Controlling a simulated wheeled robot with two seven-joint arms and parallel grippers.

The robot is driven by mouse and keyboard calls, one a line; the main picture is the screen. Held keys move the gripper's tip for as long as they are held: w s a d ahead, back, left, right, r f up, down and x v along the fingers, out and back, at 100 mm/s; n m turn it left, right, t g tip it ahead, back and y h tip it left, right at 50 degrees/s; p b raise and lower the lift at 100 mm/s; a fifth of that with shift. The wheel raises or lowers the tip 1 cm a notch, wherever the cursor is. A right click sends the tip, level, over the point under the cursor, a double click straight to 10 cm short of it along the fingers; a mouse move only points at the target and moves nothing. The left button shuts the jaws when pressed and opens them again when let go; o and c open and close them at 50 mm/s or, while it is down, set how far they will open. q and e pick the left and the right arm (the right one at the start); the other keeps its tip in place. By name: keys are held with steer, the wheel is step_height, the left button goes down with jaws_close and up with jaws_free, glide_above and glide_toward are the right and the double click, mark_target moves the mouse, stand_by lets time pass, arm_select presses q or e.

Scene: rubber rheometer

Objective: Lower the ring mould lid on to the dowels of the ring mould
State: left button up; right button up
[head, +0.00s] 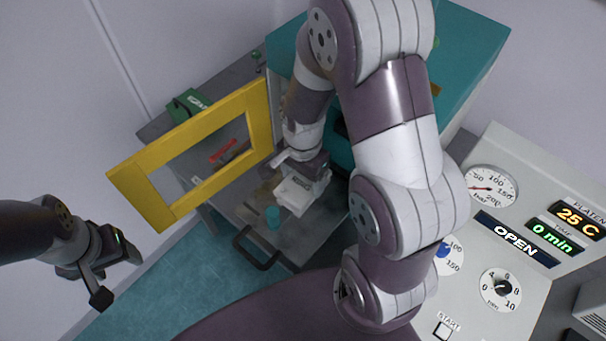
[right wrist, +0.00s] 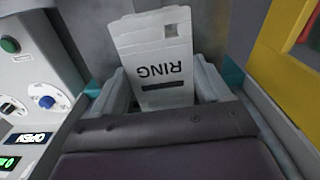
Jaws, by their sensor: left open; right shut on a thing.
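The ring mould lid (right wrist: 160,62) is a pale grey plate marked RING, upside down in the right wrist view, with a dark slot and a small square at one corner. My right gripper (head: 297,194) is shut on it; its two fingers flank the plate in the right wrist view. In the head view they are low in front of the teal press. The ring mould and its dowels are hidden or cannot be told apart, so I cannot tell whether the lid touches them. My left gripper (head: 113,278) is open and empty at the lower left, far from the lid.
A yellow-framed door (head: 152,205) stands open left of my right gripper. The teal press (head: 468,50) is behind my right arm. A teal cylinder (head: 273,216) and a dark handle (head: 252,258) are near the gripper. The control panel (head: 480,270) reads OPEN.

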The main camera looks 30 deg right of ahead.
steer(key=shift+f+b, duration=0.3)
steer(key=shift+f, duration=0.15)
stand_by(0.3)
steer(key=o, duration=1.2)
steer(key=shift+o, duration=0.2)
step_height(320, 180, up, 13)
steer(key=b, duration=0.1)
steer(key=shift+f, duration=0.15)
